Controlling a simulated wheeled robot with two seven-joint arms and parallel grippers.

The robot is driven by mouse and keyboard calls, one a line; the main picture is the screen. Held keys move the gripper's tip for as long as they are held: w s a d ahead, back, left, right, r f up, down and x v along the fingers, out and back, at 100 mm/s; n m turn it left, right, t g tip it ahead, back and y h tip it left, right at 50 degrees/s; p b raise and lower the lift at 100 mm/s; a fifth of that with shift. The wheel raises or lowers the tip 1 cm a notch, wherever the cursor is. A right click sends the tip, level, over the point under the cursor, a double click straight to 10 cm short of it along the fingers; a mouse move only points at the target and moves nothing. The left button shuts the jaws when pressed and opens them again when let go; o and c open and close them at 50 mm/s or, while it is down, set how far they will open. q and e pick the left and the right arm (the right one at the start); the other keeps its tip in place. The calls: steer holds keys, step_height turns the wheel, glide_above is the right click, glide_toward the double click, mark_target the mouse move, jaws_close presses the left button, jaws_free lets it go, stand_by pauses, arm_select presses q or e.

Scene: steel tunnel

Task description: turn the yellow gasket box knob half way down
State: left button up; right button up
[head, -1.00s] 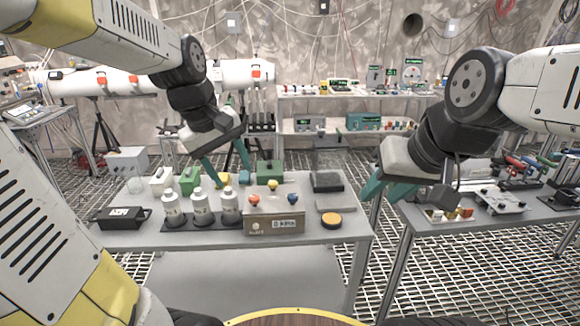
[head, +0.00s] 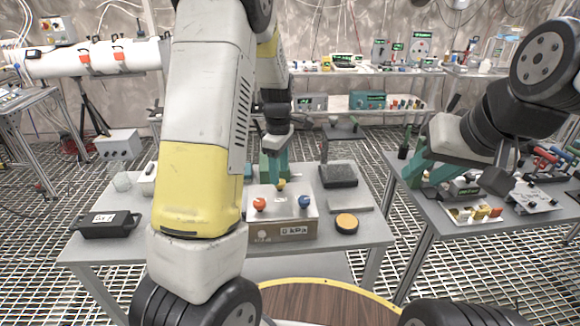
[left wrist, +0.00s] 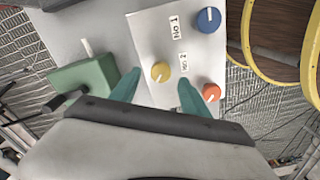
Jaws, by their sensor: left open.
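The gasket box (head: 272,230) is a beige box with a pale top on the near table; its front display seems to read 0 kPa. The yellow knob (head: 281,185) sits at the back of its top, with an orange-red knob (head: 260,204) and a blue knob (head: 304,202) nearer the front. My left gripper (head: 277,178) points down at the yellow knob. In the left wrist view, the yellow knob (left wrist: 160,71) with a white mark lies between the open, apart fingertips (left wrist: 158,85); I cannot tell if they touch it. My right gripper (head: 430,172) is open and empty over the right table.
A green box (left wrist: 88,85) stands beside the gasket box. A dark block (head: 338,175) and an orange-topped puck (head: 346,222) lie to its right. A black case (head: 105,223) is at the table's left. My left arm hides the table's middle left.

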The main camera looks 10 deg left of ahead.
mark_target(280, 186)
arm_select(q)
steer(key=shift+f, duration=1.5)
jaws_close()
